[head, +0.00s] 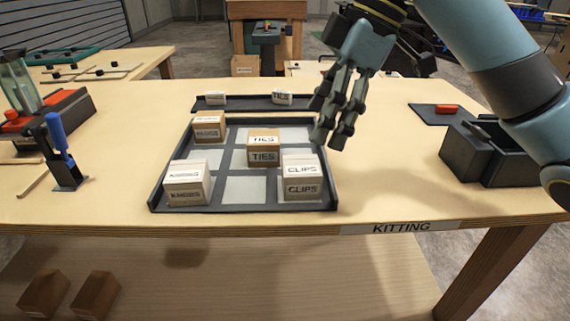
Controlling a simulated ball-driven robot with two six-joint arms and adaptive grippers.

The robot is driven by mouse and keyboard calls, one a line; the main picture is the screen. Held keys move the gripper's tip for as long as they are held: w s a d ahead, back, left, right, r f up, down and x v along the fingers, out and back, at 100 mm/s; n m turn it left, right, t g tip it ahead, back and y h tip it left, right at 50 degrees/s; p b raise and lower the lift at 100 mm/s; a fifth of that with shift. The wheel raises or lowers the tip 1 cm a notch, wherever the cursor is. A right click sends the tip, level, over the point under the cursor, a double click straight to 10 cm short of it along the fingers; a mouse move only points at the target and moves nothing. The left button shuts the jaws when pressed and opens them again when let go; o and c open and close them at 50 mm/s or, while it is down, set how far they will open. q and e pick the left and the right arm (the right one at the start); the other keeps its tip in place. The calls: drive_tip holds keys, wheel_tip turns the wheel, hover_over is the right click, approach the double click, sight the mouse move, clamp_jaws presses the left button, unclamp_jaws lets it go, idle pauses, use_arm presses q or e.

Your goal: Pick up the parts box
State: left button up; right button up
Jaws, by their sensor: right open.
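Several small parts boxes sit in a dark tray (245,209) with light square cells on the wooden table. A brown box marked TIES (263,150) is in the middle cell. A white box marked CLIPS (302,178) is at the front right. A white box (187,184) with a blurred label is at the front left. A brown box (208,127) is at the back left. My right gripper (327,140) is open and empty, pointing down above the tray's right edge, behind the CLIPS box and right of the TIES box. My left gripper is not in view.
A dark rack (240,104) with two small white boxes stands behind the tray. Dark open bins (480,152) stand at the right. A clamp with a blue handle (60,145) stands at the left. The table front right of the tray is clear.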

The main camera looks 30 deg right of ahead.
sight(303, 164)
drive_tip(key=b+x, duration=0.1)
drive_tip(key=x, duration=0.3)
drive_tip(key=shift+s+a+f, duration=0.1)
drive_tip(key=shift+s, duration=0.05)
drive_tip(key=shift+f, duration=0.6)
drive_tip(key=x, duration=0.1)
drive_tip(key=b+x, duration=0.1)
drive_tip(key=x, duration=0.1)
drive_tip(key=d+x, duration=0.1)
drive_tip(key=x, duration=0.1)
drive_tip(key=shift+w+b, duration=0.25)
drive_tip(key=shift+b, duration=0.05)
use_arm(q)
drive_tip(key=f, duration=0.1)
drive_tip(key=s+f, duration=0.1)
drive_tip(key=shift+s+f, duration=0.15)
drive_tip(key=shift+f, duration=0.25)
use_arm(e)
drive_tip(key=c, duration=0.4)
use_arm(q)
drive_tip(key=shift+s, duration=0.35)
use_arm(e)
drive_tip(key=c, duration=0.9)
